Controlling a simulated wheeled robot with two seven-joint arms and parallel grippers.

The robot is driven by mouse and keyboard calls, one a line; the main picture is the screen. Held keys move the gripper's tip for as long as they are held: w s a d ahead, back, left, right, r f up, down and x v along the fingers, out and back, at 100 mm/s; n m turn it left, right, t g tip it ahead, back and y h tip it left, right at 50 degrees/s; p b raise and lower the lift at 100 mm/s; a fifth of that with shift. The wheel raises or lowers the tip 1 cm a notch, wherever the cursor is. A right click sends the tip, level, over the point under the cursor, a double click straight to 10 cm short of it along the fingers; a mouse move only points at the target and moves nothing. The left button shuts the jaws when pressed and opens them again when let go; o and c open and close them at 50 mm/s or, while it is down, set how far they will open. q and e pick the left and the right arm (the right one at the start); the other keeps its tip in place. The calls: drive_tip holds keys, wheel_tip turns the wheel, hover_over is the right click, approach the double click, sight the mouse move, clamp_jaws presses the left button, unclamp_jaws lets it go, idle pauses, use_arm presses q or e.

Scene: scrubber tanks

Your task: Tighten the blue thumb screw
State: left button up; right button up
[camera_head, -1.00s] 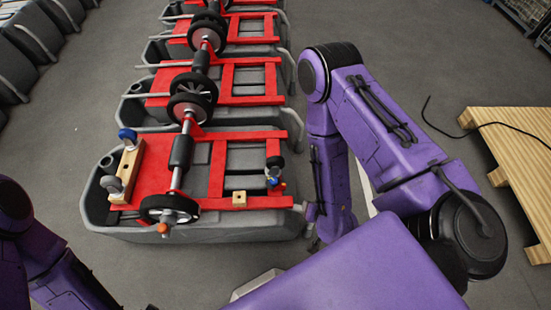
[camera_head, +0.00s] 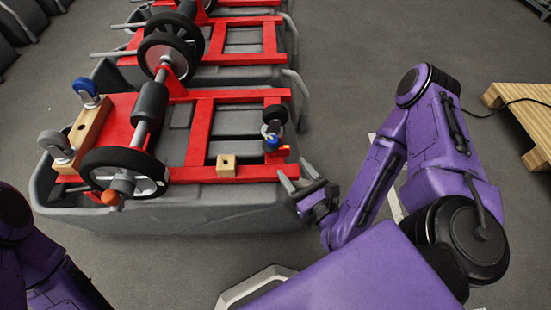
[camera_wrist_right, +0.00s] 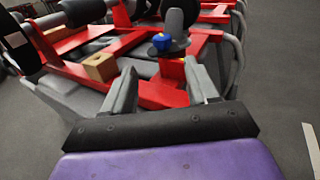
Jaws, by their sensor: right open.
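The blue thumb screw (camera_head: 272,143) is a small blue knob below a dark wheel at the right end of the nearest tank's red frame (camera_head: 201,130). In the right wrist view the blue knob (camera_wrist_right: 162,41) shows ahead, beyond the fingers. My right gripper (camera_head: 296,174) is open and empty at the tank's right front corner, just in front of the knob and a little to its right. Its two grey fingers (camera_wrist_right: 160,72) point towards the frame, apart from the knob. My left gripper is out of view; only part of my left arm shows.
A wooden block (camera_head: 227,165) sits on the frame's front bar, left of the knob. A grey side handle (camera_head: 296,98) stands right of the tank. A wooden pallet (camera_head: 522,115) lies at the right. Floor between tank and pallet is mostly clear.

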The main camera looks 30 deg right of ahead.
sight(275, 144)
drive_tip(key=shift+m, duration=0.5)
drive_tip(key=w+p, duration=0.1)
drive_tip(key=w, duration=0.9)
drive_tip(key=shift+w, duration=0.35)
drive_tip(key=c, duration=1.1)
